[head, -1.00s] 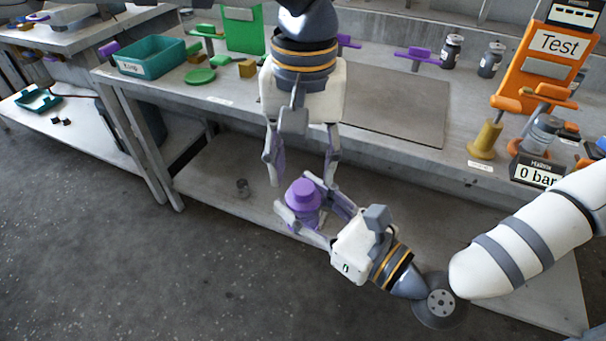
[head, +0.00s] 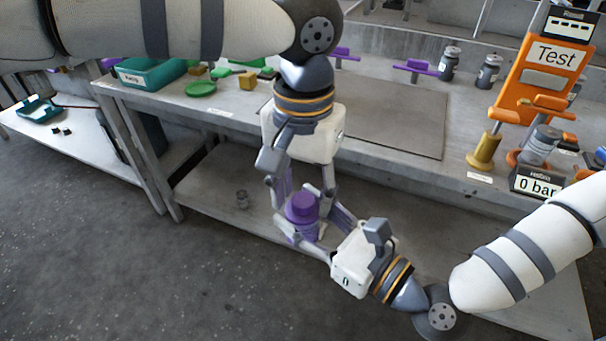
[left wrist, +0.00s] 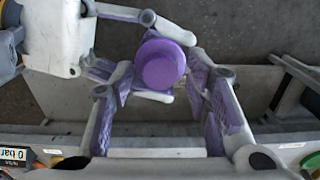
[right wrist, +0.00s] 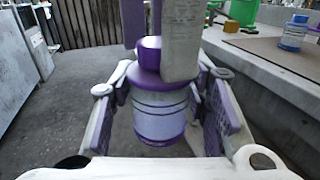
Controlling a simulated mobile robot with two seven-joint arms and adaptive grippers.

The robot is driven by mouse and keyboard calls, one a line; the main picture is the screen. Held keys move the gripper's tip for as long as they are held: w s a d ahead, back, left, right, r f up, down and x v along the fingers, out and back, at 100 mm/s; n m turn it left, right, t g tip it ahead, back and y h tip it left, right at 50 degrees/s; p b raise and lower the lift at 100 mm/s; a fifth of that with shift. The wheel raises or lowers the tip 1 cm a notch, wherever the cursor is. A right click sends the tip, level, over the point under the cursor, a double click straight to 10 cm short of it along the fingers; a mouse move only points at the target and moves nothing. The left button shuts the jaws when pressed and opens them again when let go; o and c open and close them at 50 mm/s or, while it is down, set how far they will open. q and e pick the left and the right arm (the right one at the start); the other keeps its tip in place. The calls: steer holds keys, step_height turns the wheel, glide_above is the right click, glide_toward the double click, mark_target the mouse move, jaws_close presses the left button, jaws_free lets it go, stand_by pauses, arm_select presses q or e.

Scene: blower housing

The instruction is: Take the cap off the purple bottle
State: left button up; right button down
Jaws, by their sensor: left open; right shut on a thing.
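The purple bottle (right wrist: 158,112) has a pale label band and a purple cap (head: 303,203). My right gripper (head: 306,232) is shut on the bottle's body from the front right and holds it upright in front of the bench. My left gripper (head: 303,196) points down from above, open, with its fingers on either side of the cap. In the left wrist view the round cap (left wrist: 160,64) lies between the open left fingers, nearer their tips. In the right wrist view a left finger covers part of the cap (right wrist: 149,50).
The bench (head: 225,112) stands just behind the grippers, with a grey mat (head: 395,125), a teal bin (head: 150,73) and an orange test stand (head: 540,70).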

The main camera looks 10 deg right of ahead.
arm_select(q)
jaws_close()
steer(key=n, duration=0.3)
steer(key=shift+n, duration=0.3)
jaws_free()
steer(key=shift+r, duration=0.1)
